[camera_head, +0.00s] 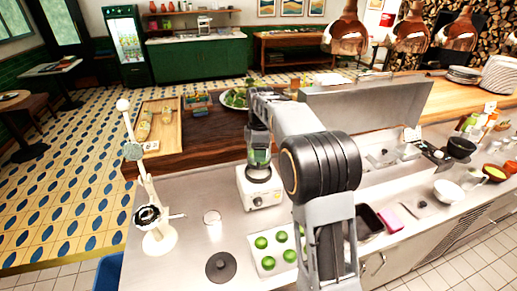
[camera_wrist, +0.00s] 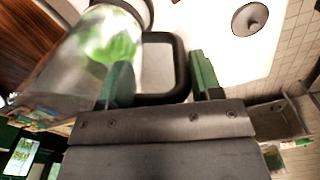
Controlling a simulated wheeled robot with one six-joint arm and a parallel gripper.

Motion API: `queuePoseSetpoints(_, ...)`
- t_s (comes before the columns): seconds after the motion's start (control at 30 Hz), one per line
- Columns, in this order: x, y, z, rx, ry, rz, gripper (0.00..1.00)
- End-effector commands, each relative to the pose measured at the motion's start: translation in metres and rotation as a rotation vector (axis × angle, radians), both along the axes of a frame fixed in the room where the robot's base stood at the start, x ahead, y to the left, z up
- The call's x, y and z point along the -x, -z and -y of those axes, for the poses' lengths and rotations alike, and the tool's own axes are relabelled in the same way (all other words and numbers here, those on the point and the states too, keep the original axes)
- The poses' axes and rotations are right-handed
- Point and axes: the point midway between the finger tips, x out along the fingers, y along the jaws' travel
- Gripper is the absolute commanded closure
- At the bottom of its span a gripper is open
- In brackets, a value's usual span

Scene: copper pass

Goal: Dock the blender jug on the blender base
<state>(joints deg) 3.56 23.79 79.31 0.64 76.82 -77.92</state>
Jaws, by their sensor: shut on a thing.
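The blender jug (camera_head: 259,148) is clear with green contents and stands upright directly over the white blender base (camera_head: 261,191). Its lower end meets the top of the base in the head view, but I cannot tell whether it is seated or slightly above. In the wrist view, the jug (camera_wrist: 85,60) is at the upper left, with its dark handle loop (camera_wrist: 182,68) between the green fingers. My gripper (camera_wrist: 160,82) is shut on the handle. In the head view, my arm hides part of the jug's top.
A grey lid (camera_head: 221,267) lies on the steel counter near a small glass (camera_head: 212,217). A white tray (camera_head: 262,262) with green limes is in front of the base. A cream citrus press (camera_head: 155,215) stands at the left. Copper lamps (camera_head: 347,36) hang above.

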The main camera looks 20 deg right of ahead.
Motion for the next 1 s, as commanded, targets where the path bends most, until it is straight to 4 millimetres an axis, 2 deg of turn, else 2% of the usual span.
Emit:
queuePoseSetpoints(0.5, 0.000, 0.045, -0.003, 0.000, -0.005, 0.002, 0.90)
queuePoseSetpoints(1.0, 0.000, 0.048, -0.003, 0.000, -0.005, 0.002, 0.90)
